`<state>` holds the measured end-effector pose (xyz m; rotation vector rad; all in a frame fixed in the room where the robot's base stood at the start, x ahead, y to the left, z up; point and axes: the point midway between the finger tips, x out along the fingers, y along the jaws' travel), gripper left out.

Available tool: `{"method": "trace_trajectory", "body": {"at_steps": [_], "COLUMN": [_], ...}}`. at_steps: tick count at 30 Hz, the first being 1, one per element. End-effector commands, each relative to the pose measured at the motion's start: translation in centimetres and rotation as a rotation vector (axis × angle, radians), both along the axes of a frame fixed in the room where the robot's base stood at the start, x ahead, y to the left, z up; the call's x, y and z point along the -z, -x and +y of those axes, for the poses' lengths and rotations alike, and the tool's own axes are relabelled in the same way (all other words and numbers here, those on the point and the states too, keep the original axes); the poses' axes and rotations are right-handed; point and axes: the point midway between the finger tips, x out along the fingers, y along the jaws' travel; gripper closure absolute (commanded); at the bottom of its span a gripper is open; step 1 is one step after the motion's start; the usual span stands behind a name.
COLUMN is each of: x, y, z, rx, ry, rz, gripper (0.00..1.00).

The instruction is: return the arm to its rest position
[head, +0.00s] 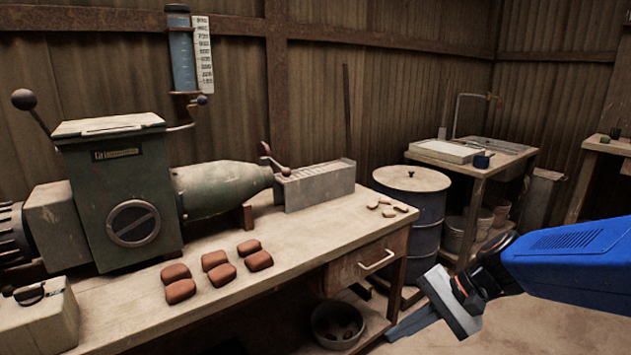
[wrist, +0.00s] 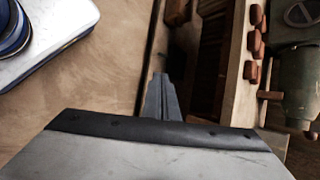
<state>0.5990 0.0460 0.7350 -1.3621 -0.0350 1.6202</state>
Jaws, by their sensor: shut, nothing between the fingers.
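My arm (head: 570,262), blue with a black wrist joint, reaches in from the right edge of the head view. My gripper (head: 394,333) hangs at its end, low over the floor and to the right of the bench. Its slim grey fingers point to the lower left in that view. In the wrist view the gripper (wrist: 160,76) has its fingers together, with nothing between them. Part of my blue and white body shows at the upper left there.
The wooden bench (head: 120,318) bears the green press (head: 118,195), several red-brown tiles (head: 215,260) and small pale pieces (head: 386,208). A bucket (head: 338,322) stands below its drawer (head: 365,262). A lidded drum (head: 412,215) and a sink table (head: 478,165) stand behind. Open floor lies right.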

Motion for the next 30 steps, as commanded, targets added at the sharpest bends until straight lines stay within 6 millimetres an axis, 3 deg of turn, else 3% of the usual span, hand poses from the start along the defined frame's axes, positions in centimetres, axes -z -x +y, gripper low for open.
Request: {"method": "trace_trajectory", "body": {"at_steps": [6,15,22,30], "x": [0.0,-0.8,-2.0,-2.7], "y": [4.5,8.8,10.5,10.9], "z": [-2.3,-7.0,-10.3,-11.6], "rx": [-0.174,-0.388,-0.504,-0.546], "ry": [0.246,0.586,0.803,0.890], "rz": [-0.149,-0.358,-0.488,-0.536], "gripper": [1.00,1.00,1.00,1.00]}}
